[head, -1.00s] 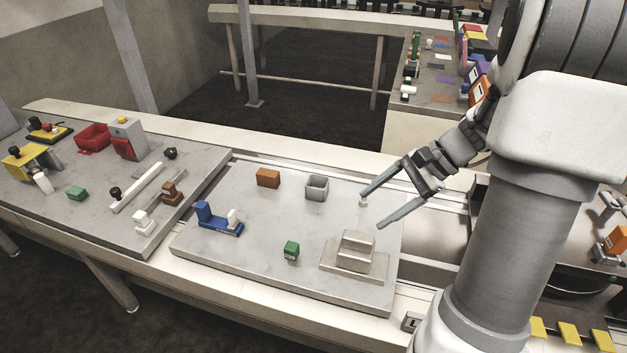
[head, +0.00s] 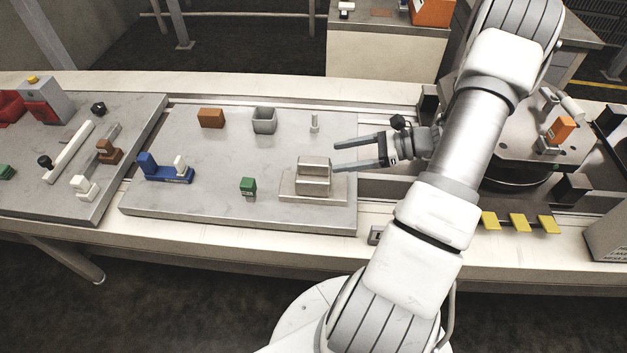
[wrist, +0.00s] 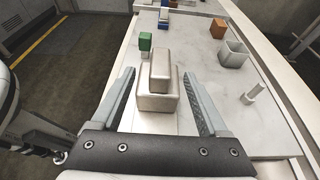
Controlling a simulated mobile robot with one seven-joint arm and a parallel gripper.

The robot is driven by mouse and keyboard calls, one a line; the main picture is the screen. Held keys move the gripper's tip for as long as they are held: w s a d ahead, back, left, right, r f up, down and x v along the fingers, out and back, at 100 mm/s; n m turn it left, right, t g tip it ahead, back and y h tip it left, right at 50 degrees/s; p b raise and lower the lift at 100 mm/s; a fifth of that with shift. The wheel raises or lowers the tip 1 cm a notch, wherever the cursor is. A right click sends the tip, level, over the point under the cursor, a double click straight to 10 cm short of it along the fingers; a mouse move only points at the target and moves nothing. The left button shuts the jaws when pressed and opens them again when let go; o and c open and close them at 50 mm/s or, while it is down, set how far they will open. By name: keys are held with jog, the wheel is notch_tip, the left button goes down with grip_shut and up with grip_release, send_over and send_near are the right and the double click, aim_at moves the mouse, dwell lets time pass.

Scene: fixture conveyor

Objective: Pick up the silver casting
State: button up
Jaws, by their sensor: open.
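The silver casting (head: 314,175) is a stepped metal block on a flat base plate, at the right end of the grey fixture plate (head: 230,213). My gripper (head: 335,157) is open and empty, just right of the casting in the head view, its fingers pointing left towards it. In the wrist view, the casting (wrist: 159,82) stands ahead, between the lines of my two open fingers (wrist: 161,100). I cannot tell whether the fingertips have reached its sides. Nothing is held.
On the same plate are a green block (head: 248,186), a blue fixture (head: 165,172), an orange-brown block (head: 211,118), a grey open box (head: 264,121) and a small pale post (head: 315,122). A second plate (head: 85,205) with several parts lies left.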

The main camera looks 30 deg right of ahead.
aim_at(302, 162)
jog(key=x, duration=1.1)
jog(key=shift+w+f, duration=0.1)
jog(key=shift+f, duration=0.1)
grip_shut()
jog(key=shift+d+r, duration=0.1)
jog(key=shift+r, duration=0.05)
dwell(0.9)
